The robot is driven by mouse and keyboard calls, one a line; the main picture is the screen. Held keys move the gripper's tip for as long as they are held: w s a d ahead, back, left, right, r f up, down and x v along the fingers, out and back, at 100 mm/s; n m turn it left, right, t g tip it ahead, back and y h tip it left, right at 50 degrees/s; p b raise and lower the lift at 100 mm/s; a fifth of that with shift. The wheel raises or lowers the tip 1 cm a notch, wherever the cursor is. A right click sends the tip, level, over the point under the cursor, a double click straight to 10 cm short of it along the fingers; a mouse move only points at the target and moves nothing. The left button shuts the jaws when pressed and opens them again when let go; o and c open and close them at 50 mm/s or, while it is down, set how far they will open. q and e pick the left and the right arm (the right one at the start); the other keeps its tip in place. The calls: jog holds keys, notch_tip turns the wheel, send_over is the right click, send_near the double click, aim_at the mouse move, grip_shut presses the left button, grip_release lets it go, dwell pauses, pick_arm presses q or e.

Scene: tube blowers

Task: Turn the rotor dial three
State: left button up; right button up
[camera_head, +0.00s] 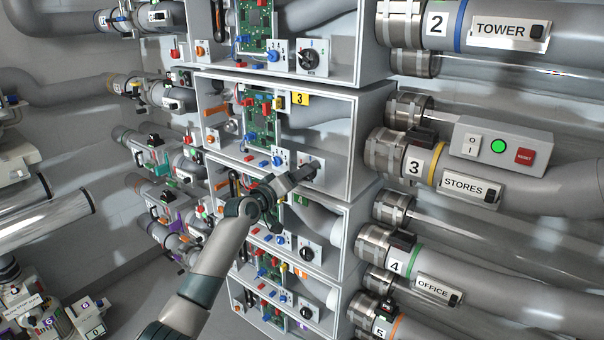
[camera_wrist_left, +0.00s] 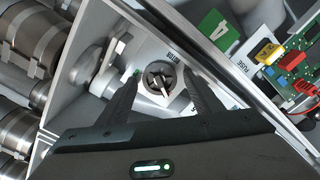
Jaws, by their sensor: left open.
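The rotor dial (camera_wrist_left: 160,77) of bay three is a round dial with a pale pointer bar on a white panel, seen close in the left wrist view. My left gripper (camera_wrist_left: 163,88) is open, with one dark finger on each side of the dial. I cannot tell whether the fingers touch it. In the head view my left gripper (camera_head: 303,177) is at the front of the bay with the yellow 3 tag (camera_head: 300,99) and covers most of the dial there. My right gripper is not in view.
Bays with similar dials stand above and below, including one dial (camera_head: 306,254) in the bay beneath. A green 4 tag (camera_wrist_left: 214,28) shows past the shelf edge in the wrist view. Thick grey pipes and the STORES label (camera_head: 466,187) lie to the right.

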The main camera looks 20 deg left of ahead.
pick_arm(q)
jog(key=c, duration=1.1)
jog(key=shift+d+m+b, duration=0.15)
jog(key=shift+m+b, duration=4.15)
jog(key=shift+m, duration=1.6)
